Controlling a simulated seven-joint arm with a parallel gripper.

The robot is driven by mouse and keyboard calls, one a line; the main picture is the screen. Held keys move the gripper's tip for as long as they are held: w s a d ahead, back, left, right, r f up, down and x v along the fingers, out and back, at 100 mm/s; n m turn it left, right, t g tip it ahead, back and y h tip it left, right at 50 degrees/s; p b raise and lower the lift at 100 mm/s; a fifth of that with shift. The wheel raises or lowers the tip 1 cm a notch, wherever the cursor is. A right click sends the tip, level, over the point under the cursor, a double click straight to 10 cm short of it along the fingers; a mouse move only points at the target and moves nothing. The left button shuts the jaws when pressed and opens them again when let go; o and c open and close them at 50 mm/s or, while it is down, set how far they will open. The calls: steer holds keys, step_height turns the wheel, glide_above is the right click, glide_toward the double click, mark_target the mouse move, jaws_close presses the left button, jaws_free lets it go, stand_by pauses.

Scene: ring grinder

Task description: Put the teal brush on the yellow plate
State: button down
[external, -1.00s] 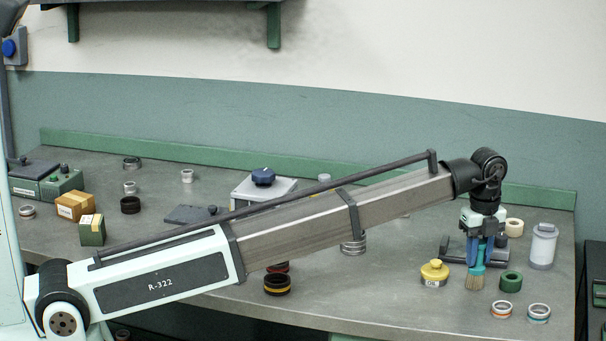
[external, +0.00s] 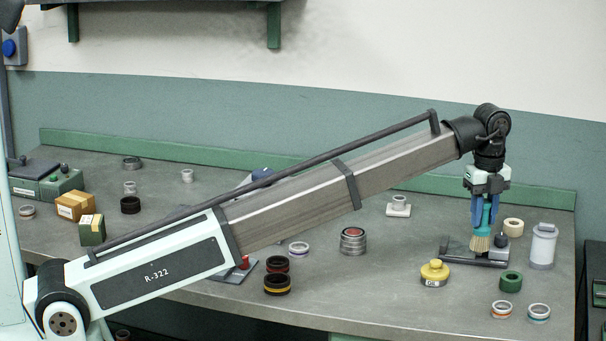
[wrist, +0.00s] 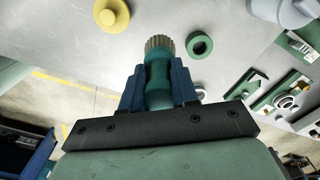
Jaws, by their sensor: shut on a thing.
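The teal brush (external: 484,229) hangs upright, bristles down, in my gripper (external: 482,220). The gripper's blue fingers are shut on its handle, and the brush is above the right part of the bench. In the wrist view the brush (wrist: 158,75) sits between the two fingers (wrist: 158,95), its tan bristles pointing away from me. I cannot make out a yellow plate in either view. The yellow thing near the brush is a round yellow container (external: 435,273) with a knob and a label, left of and nearer than the brush; it also shows in the wrist view (wrist: 105,12).
A dark tool (external: 460,257) lies behind the brush. Two small rings (external: 502,309) are near the front edge. My arm spans the bench and hides part of it.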

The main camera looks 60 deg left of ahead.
steer(key=shift+a+r, duration=0.15)
steer(key=shift+r, duration=0.05)
steer(key=s+a, duration=0.2)
steer(key=a, duration=1.8)
steer(key=s+a+r, duration=0.1)
steer(key=s+a, duration=0.2)
steer(key=a, duration=1.7)
steer(key=s+a, duration=0.2)
steer(key=a, duration=1.8)
steer(key=shift+w+d+f, duration=0.1)
steer(key=shift+d+f, duration=0.05)
steer(key=shift+f, duration=2.25)
steer(key=shift+w+d+f, duration=0.1)
steer(key=shift+f, duration=2.25)
steer(key=shift+f, duration=0.1)
steer(key=c, duration=0.9)
jaws_free()
steer(key=shift+o, duration=0.2)
